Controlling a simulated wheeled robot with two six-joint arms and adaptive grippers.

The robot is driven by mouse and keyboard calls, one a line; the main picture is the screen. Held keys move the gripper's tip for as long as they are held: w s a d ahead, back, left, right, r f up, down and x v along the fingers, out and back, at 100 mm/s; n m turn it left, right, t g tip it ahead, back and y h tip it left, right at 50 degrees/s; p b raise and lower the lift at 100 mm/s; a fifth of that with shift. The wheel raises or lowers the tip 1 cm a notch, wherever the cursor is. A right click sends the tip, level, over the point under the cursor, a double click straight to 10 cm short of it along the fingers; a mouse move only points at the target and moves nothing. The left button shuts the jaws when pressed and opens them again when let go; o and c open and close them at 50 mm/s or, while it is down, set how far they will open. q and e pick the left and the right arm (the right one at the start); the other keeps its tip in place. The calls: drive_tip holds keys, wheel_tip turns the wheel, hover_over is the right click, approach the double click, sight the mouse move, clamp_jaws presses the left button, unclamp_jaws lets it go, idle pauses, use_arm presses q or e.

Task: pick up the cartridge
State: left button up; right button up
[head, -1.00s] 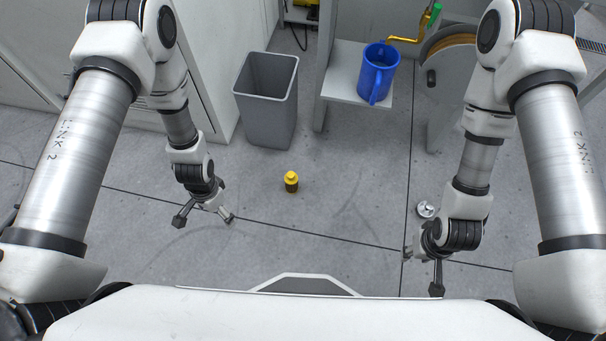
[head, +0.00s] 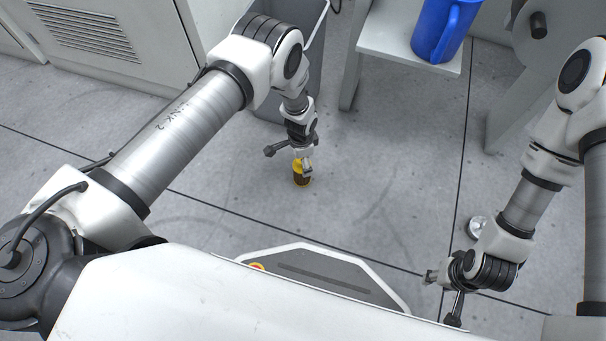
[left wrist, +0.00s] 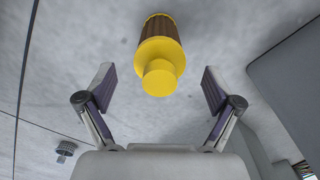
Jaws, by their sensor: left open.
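The cartridge (head: 301,178) is a small brown cylinder with a yellow cap, on the grey floor in the head view. It also shows in the left wrist view (left wrist: 160,52), with its yellow knob towards the camera. My left gripper (head: 290,159) is above it in the head view and hides part of its top. In the left wrist view the fingers of my left gripper (left wrist: 158,88) are spread wide, and the cartridge lies centred between and beyond them, not gripped. My right gripper (head: 440,296) is low at the right, away from the cartridge, with its fingers spread.
A grey bin (head: 306,80) stands behind my left arm. A blue jug (head: 437,30) sits on a low white shelf (head: 390,45) at the back. A small round metal part (head: 476,227) lies on the floor near my right arm. The floor around the cartridge is clear.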

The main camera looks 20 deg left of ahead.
use_arm(q)
wheel_tip(320, 180, down, 5)
drive_tip(key=b, duration=0.3)
drive_tip(key=shift+d+f, duration=0.15)
drive_tip(key=shift+r, duration=0.2)
drive_tip(key=c, duration=1.4)
drive_tip(key=shift+o, duration=0.2)
wheel_tip(320, 180, up, 13)
drive_tip(key=p, duration=0.8)
drive_tip(key=shift+f, duration=0.15)
wheel_tip(320, 180, up, 3)
drive_tip(key=p, duration=0.3)
